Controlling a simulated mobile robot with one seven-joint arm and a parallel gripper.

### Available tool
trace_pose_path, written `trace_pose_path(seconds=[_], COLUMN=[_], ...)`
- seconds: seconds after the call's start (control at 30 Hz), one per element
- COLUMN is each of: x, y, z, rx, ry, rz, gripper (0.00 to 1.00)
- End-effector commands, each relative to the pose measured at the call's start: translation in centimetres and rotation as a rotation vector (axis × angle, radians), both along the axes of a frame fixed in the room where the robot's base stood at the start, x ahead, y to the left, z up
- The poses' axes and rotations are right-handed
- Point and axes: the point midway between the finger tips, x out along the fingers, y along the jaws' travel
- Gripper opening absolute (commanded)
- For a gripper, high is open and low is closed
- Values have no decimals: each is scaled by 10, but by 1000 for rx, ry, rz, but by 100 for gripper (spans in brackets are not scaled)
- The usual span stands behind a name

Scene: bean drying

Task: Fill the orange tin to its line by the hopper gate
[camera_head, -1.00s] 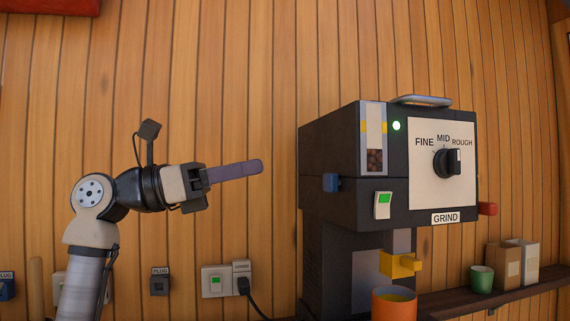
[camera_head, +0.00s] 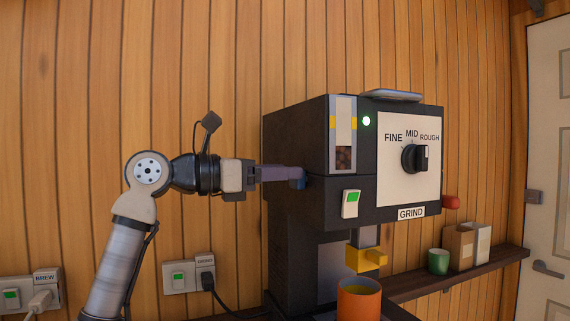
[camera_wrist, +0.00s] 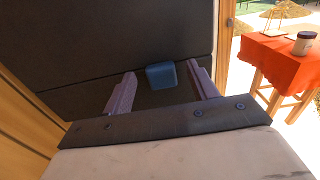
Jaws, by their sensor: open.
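The grinder (camera_head: 295,210) is a dark machine with a glass window (camera_head: 343,133) showing brown beans in its lower part. A small blue knob (camera_head: 298,180) juts from its left side. My gripper (camera_head: 303,176) points right at this knob. In the wrist view its two purple fingers (camera_wrist: 161,73) are apart, one on each side of the blue knob (camera_wrist: 161,76), with gaps visible. The orange tin (camera_head: 358,303) stands under the yellow spout (camera_head: 364,258). The tin's lower part is cut off by the frame, and its fill level and line cannot be made out.
The dial (camera_head: 415,158) points toward ROUGH. A red knob (camera_head: 450,202), a green cup (camera_head: 438,261) and paper bags (camera_head: 463,246) are at the right. A cord runs from a wall plug (camera_head: 206,275).

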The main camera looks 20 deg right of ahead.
Motion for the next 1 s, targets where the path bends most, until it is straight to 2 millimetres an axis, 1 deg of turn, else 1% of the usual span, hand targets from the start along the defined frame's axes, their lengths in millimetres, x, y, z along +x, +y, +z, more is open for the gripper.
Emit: trace_pose_path(seconds=[0.03,0.1,0.2,0.47,0.9,1.0], x=[0,0,1,1,1,0], y=[-6,-11,-14,-15,-15,-15], z=[1,0,0,-1,0,-1], rx=[0,1,1,0,0,0], ry=[1,1,0,0,0,0], rz=[-2,-1,0,0,0,0], gripper=[58,58,58,58,1,0])
